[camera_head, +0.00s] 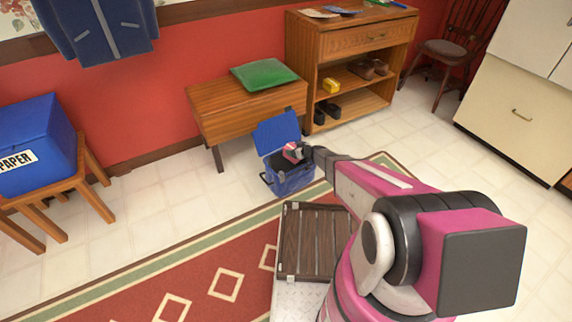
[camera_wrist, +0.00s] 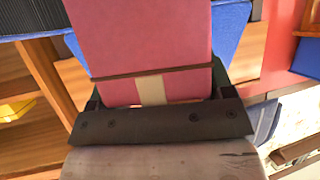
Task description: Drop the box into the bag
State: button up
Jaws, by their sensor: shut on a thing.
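My gripper (camera_head: 300,153) is shut on a pink box (camera_wrist: 140,50) with a brown band and a pale patch. In the head view the box (camera_head: 292,152) is small and partly hidden by the gripper. The blue bag (camera_head: 291,181) stands on the floor in front of the wooden bench, its blue lid (camera_head: 276,131) raised at the back. The gripper and box are over the bag's dark opening. I cannot tell how far the box reaches into it. Blue surfaces also show behind the box in the wrist view.
A wooden bench (camera_head: 225,108) with a green cushion (camera_head: 264,75) stands behind the bag. A shelf unit (camera_head: 350,44) with shoes and a yellow item (camera_head: 331,86) is at its right. A slatted dark case (camera_head: 315,243) lies in front. A blue paper bin (camera_head: 35,145) is far left.

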jog(key=shift+f, duration=0.7)
jog(key=o, duration=1.1)
jog(key=shift+s+d, duration=0.1)
jog(key=v, duration=1)
jog(key=shift+s+d+r, duration=0.15)
jog(key=shift+d, duration=0.05)
